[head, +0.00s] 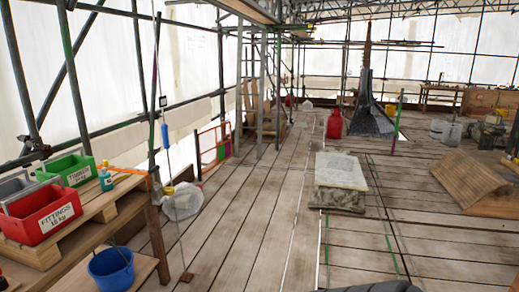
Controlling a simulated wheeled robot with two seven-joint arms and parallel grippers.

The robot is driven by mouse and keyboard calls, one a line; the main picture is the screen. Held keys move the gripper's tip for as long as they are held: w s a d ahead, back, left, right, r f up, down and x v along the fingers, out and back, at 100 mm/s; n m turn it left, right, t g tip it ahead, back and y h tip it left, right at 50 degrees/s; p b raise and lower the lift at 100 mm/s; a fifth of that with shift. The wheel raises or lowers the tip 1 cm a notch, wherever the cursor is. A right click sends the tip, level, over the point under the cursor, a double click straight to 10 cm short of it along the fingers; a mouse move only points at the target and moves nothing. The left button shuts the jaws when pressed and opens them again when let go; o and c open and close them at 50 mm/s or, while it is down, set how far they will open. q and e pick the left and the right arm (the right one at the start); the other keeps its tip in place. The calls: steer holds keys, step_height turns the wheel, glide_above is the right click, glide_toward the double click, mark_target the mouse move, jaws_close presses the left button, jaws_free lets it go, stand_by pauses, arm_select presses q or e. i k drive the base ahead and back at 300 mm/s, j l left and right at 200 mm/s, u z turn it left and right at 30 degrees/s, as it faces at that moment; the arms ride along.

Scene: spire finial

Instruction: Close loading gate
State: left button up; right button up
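A low framed panel with red, pink and green parts (213,146) stands at the left edge of the deck, in the middle distance; it looks like the loading gate. It is small in the head view, and I cannot tell whether it is open or shut, nor see a latch. Scaffold poles stand close to it on both sides. Neither of my grippers shows in the head view.
A wooden bench (105,205) at the near left holds red (38,212) and green bins; a blue bucket (111,268) is beside it. A wrapped slab stack (340,172) stands mid-deck. A red container (334,124) stands farther back. Planks left of the stack are clear.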

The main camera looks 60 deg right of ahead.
mark_target(222, 154)
steer(key=z, duration=1.7)
steer(key=i+l+z, duration=0.2)
steer(key=i, duration=0.45)
steer(key=i+j+z, duration=0.1)
steer(key=i+z, duration=0.15)
steer(key=i, duration=0.4)
steer(key=i+j+z, duration=0.2)
steer(key=i, duration=0.5)
steer(key=i+l, duration=0.15)
steer(key=i, duration=1.7)
steer(key=i+j+u, duration=0.15)
steer(key=i+u, duration=0.2)
steer(key=i, duration=0.3)
steer(key=i+u, duration=0.35)
steer(key=i, duration=0.35)
steer(key=i+l+u, duration=0.35)
steer(key=i, duration=0.3)
steer(key=i+z, duration=0.1)
steer(key=i, duration=0.65)
steer(key=i+j+z, duration=0.1)
steer(key=i, duration=0.65)
steer(key=i+j, duration=0.1)
steer(key=i, duration=0.65)
steer(key=i+j, duration=0.2)
steer(key=i, duration=0.15)
steer(key=i+j+u, duration=0.1)
steer(key=i+j, duration=0.15)
steer(key=i, duration=0.15)
steer(key=i+j, duration=0.2)
steer(key=i, duration=0.15)
